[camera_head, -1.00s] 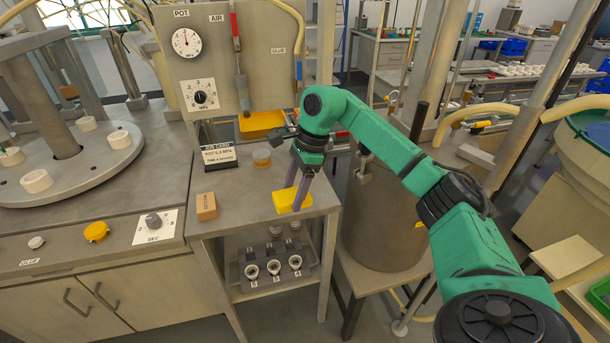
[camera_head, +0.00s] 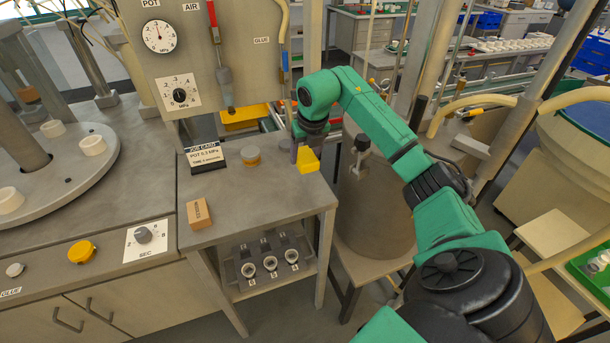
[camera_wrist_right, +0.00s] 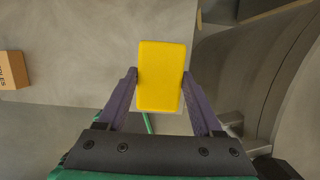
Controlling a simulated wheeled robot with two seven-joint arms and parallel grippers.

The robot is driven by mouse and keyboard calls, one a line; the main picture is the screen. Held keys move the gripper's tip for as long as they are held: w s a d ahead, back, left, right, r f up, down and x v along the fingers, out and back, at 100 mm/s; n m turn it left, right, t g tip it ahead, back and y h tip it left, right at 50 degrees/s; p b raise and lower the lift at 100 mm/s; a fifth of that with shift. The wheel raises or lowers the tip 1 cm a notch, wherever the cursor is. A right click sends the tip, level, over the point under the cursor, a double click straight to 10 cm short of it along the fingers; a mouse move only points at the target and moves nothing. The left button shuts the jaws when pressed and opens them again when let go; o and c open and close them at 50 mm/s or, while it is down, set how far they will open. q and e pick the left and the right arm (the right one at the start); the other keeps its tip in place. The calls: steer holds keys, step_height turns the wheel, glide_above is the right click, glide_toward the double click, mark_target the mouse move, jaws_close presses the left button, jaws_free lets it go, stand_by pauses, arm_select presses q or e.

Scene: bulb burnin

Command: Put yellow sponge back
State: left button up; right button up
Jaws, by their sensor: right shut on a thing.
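The yellow sponge (camera_head: 308,163) is held by my right gripper (camera_head: 303,158) near the right back part of the small metal table (camera_head: 240,217). In the right wrist view the sponge (camera_wrist_right: 161,75) sits between the two purple-grey fingers of my right gripper (camera_wrist_right: 161,88), which touch its two sides. The table top lies beneath the sponge in that view. I cannot tell whether the sponge touches the table or hangs just above it. My left gripper is not in view.
A yellow tray (camera_head: 243,118) is under the gauge panel. A large grey drum (camera_head: 370,210) stands to the right. The table's middle is clear.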

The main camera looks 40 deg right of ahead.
mark_target(308, 161)
step_height(308, 161, down, 8)
steer(key=shift+a+r+p, duration=0.1)
steer(key=shift+r+p, duration=0.15)
steer(key=shift+p, duration=0.2)
steer(key=shift+w+f, duration=0.1)
steer(key=shift+f, duration=0.1)
steer(key=o, duration=1.2)
steer(key=b+v, duration=0.1)
steer(key=v, duration=1.1)
steer(key=shift+b, duration=0.3)
